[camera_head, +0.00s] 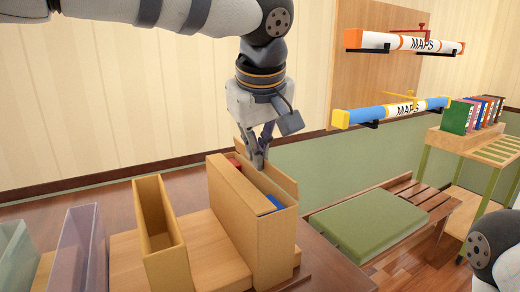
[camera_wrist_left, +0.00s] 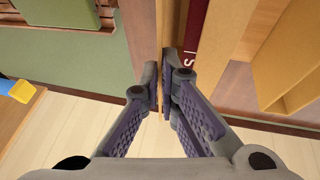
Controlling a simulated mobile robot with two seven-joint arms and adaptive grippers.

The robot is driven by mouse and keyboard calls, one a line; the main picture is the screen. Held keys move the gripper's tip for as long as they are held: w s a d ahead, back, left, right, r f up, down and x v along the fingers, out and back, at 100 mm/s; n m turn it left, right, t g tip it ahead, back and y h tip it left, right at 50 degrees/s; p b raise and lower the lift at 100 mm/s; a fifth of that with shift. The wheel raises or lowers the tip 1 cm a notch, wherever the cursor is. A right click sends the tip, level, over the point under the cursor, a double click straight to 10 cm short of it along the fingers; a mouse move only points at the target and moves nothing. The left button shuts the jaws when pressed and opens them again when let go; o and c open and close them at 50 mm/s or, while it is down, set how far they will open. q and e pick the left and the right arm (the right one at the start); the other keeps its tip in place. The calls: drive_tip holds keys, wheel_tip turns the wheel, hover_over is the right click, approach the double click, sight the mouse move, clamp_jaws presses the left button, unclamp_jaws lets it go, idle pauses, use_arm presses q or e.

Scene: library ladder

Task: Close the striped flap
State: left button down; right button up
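A tan wooden box (camera_head: 265,243) stands on the table, with a red book and a blue book (camera_head: 276,202) in its narrow slot. A thin wooden panel (camera_head: 283,182) rises along the slot's far right side; I see no clear stripes on it. My left gripper (camera_head: 258,160) points down at the box's top. In the left wrist view, its fingertips (camera_wrist_left: 160,88) are close together on either side of the panel's thin edge (camera_wrist_left: 160,28), with hardly any gap. A dark red book (camera_wrist_left: 194,40) shows beside the right finger. My right gripper is out of view.
An open, empty wooden holder (camera_head: 160,228) and translucent holders (camera_head: 80,245) stand left of the box. A green cushion (camera_head: 368,222) lies on a slatted bench at right. Two map tubes (camera_head: 390,112) hang on the wall. A book stand (camera_head: 470,140) is at far right.

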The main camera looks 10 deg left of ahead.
use_arm(q)
drive_tip(key=t+h, duration=0.1)
drive_tip(key=s+a+t+h, duration=0.1)
drive_tip(key=shift+f+n+h, duration=0.25)
drive_tip(key=shift+n+h, duration=0.05)
drive_tip(key=shift+n, duration=0.1)
drive_tip(key=shift+s+a+f+n+t+h, duration=0.1)
drive_tip(key=shift+a+f+n+t+h, duration=0.1)
drive_tip(key=shift+t+h, duration=0.25)
drive_tip(key=shift+s+a+f+n+t+h, duration=0.1)
drive_tip(key=shift+a+t+h, duration=0.05)
drive_tip(key=shift+t+h, duration=0.25)
drive_tip(key=c, duration=1.8)
unclamp_jaws()
drive_tip(key=shift+c, duration=0.2)
